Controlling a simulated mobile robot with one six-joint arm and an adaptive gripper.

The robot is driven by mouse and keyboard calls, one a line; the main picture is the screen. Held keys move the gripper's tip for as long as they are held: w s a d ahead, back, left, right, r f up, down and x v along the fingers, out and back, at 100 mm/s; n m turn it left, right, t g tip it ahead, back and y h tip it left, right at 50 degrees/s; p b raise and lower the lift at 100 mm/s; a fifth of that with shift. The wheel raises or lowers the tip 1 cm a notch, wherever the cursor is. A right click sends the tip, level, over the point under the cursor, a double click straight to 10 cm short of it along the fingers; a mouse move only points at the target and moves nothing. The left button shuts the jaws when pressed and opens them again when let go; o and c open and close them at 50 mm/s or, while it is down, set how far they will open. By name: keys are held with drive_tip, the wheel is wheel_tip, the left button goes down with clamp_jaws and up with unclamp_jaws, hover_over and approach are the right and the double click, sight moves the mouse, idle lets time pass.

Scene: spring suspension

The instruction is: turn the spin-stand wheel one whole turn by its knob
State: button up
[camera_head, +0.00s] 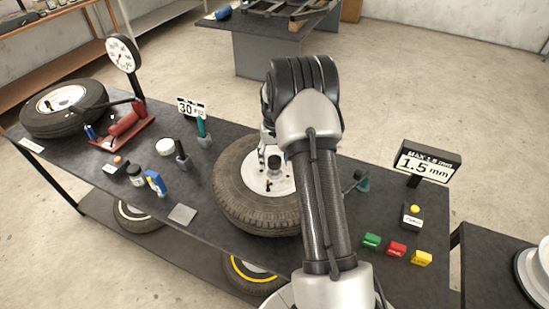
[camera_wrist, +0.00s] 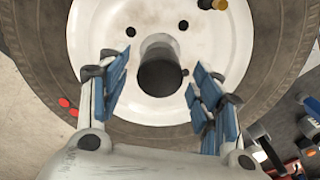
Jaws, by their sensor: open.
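The wheel (camera_head: 226,195) lies flat on the dark bench, a black tyre on a white rim, partly covered by my arm. In the wrist view the white rim (camera_wrist: 95,30) fills the middle, with a grey central post with a dark end (camera_wrist: 160,72). My gripper (camera_head: 268,158) is over the rim. In the wrist view my gripper (camera_wrist: 157,68) is open, its blue-padded fingers left and right of the post, with gaps showing. A small brass-and-black piece (camera_wrist: 212,4) stands on the rim at the top edge, partly cut off; I cannot tell whether it is the knob.
A gauge (camera_head: 121,55), another tyre (camera_head: 62,105) and a red tool (camera_head: 128,120) are at the bench's left. A 1.5 mm sign (camera_head: 428,163) and green, red and yellow blocks (camera_head: 397,249) are at the right. Small tools stand left of the wheel.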

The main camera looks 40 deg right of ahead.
drive_tip(key=shift+c, duration=0.6)
clamp_jaws()
